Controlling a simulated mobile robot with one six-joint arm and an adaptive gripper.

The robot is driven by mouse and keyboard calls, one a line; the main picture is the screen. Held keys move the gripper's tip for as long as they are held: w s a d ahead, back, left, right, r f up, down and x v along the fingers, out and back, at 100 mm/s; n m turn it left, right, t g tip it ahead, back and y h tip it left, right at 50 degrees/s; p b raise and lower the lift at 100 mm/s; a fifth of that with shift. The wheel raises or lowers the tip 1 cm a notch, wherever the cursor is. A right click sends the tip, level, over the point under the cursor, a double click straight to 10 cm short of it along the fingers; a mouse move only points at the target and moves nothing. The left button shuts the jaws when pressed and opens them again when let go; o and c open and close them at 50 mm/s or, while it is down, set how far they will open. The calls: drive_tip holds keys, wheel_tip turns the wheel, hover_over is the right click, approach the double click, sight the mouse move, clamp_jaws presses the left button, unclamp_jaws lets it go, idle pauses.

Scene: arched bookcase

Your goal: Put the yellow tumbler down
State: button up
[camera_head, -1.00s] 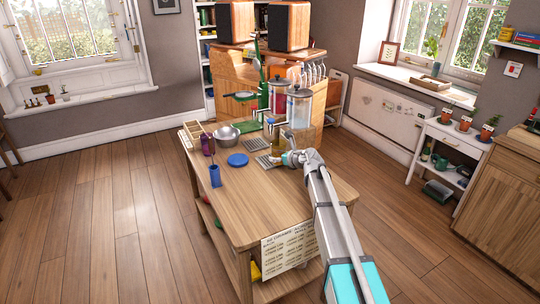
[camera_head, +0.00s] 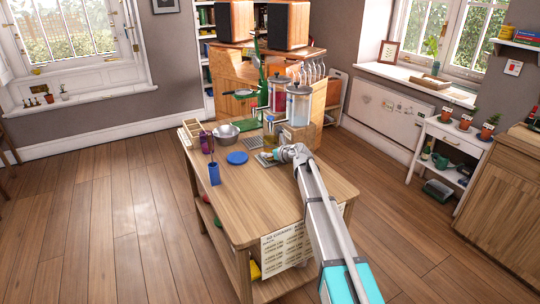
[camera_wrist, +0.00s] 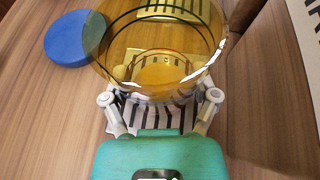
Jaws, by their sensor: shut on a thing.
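The yellow tumbler (camera_wrist: 160,75) is clear amber glass with a wide open rim, seen from above in the wrist view. My gripper (camera_wrist: 160,97) is shut on it, with one finger at each side of the near wall. A striped grate (camera_wrist: 152,117) shows beneath and through the glass. I cannot tell whether the base touches it. In the head view my gripper (camera_head: 277,154) is low over the table, at the slatted grate near the drink dispensers. The tumbler is small and partly hidden there.
A blue disc (camera_wrist: 73,38) lies left of the tumbler; it also shows in the head view (camera_head: 237,158). A blue cup (camera_head: 214,174), a metal bowl (camera_head: 225,133) and dispensers (camera_head: 298,106) stand nearby. The wooden tabletop (camera_head: 258,200) is clear in front.

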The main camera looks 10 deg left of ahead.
drive_tip(key=shift+f, duration=0.15)
drive_tip(key=o, duration=1.1)
drive_tip(key=shift+o, duration=0.2)
drive_tip(key=shift+r, duration=0.25)
drive_tip(key=p+v, duration=0.4)
drive_tip(key=v, duration=0.8)
drive_tip(key=shift+p, duration=0.35)
